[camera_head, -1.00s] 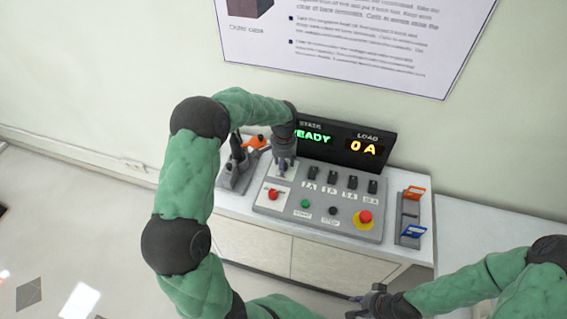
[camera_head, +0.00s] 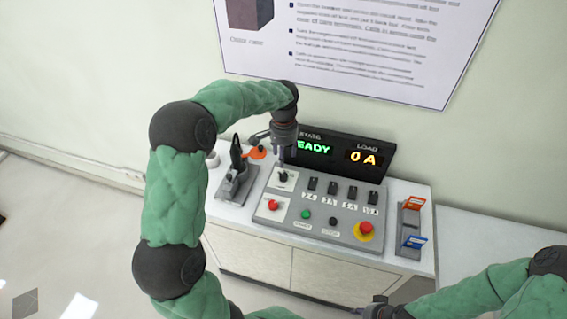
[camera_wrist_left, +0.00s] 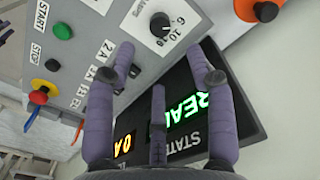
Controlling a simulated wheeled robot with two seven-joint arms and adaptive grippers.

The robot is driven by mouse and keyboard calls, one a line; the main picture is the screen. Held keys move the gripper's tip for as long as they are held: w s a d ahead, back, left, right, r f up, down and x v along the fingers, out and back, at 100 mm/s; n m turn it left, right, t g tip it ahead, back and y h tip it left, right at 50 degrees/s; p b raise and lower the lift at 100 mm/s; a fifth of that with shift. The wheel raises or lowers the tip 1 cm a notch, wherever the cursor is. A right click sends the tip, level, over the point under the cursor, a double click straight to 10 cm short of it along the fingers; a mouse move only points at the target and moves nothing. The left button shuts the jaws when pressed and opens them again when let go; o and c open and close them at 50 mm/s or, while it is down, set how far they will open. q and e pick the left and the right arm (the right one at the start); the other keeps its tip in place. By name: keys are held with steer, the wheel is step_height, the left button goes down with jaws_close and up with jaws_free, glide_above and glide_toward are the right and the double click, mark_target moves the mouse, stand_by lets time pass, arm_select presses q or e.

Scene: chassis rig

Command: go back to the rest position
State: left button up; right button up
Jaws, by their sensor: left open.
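My left gripper (camera_head: 283,158) is open and empty above the upper left of the grey control panel (camera_head: 290,222), close to a black knob (camera_head: 283,176). In the left wrist view its spread purple fingers (camera_wrist_left: 160,75) have nothing between them, and the knob (camera_wrist_left: 160,24) lies beyond them. My right gripper (camera_head: 372,308) is at the bottom edge of the head view, low in front of the cabinet. It is too small and dark there to tell its jaws.
The display (camera_head: 345,152) behind the panel reads READY and 0 A. A lever unit (camera_head: 237,180) stands left of the panel. A red emergency button (camera_head: 366,228) and a card holder (camera_head: 410,228) are at right. The counter (camera_head: 455,235) right of it is bare.

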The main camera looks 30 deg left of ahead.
arm_select(q)
steer(key=shift+r, duration=0.75)
